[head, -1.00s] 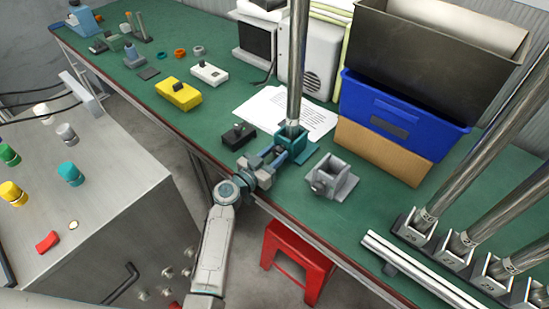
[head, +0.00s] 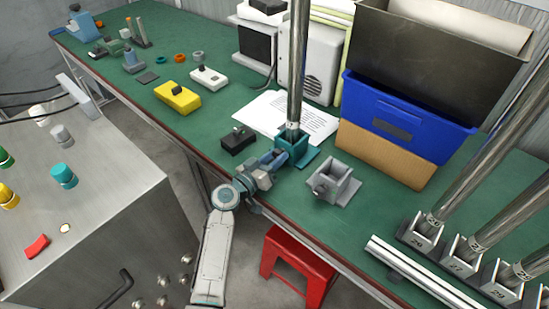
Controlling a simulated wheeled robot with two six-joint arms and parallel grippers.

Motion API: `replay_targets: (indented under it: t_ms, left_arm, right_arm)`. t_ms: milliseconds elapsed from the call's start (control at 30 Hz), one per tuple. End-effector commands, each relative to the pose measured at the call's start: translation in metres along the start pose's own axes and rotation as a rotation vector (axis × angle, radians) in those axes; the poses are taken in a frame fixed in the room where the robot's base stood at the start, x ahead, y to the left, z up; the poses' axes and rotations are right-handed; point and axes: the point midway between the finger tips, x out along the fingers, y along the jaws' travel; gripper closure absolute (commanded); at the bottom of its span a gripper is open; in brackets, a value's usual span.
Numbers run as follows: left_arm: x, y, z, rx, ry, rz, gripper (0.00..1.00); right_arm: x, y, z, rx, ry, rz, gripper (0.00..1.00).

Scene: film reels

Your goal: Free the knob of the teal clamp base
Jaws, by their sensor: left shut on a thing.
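The teal clamp base (head: 291,148) stands on the green bench with a tall metal pole (head: 297,65) upright in its socket. My left gripper (head: 276,159) reaches in from the front left and is shut at the near left side of the teal base. The knob is hidden between the fingers, so I cannot see how far it is turned. My right gripper is not in view.
A grey clamp base (head: 336,183) without a pole stands to the right, close by. A small black box (head: 238,139) and a paper sheet (head: 305,123) lie near the teal base. A blue bin (head: 405,120) stands behind. A red stool (head: 296,265) is below the bench edge.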

Motion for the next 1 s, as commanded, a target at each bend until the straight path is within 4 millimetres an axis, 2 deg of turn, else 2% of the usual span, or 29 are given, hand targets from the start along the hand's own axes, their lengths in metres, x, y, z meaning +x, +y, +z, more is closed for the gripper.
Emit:
replay_targets:
  t_ms: [133, 167, 267, 533, 667, 800, 1000]
  left_arm:
    - [0.0, 0.0, 0.001, 0.001, -0.002, 0.0, 0.88]
    - [0.0, 0.0, 0.001, 0.001, -0.002, 0.0, 0.61]
    - [0.0, 0.0, 0.001, 0.001, -0.002, 0.0, 0.43]
    - [-0.001, 0.0, 0.0, 0.002, -0.001, 0.0, 0.43]
    - [-0.01, -0.001, 0.001, 0.003, -0.001, -0.001, 0.43]
    - [-0.035, -0.002, 0.004, 0.004, -0.003, -0.001, 0.43]
    - [-0.076, -0.002, 0.003, 0.004, -0.002, -0.001, 0.43]
  right_arm:
    - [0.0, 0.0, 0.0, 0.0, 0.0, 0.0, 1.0]
    - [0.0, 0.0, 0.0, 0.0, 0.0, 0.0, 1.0]
    - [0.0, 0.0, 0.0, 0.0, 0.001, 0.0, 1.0]
    - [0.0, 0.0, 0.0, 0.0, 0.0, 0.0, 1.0]
    - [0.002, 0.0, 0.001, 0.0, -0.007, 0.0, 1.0]
    - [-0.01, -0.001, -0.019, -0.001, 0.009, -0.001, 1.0]
    - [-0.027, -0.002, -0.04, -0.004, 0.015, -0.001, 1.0]
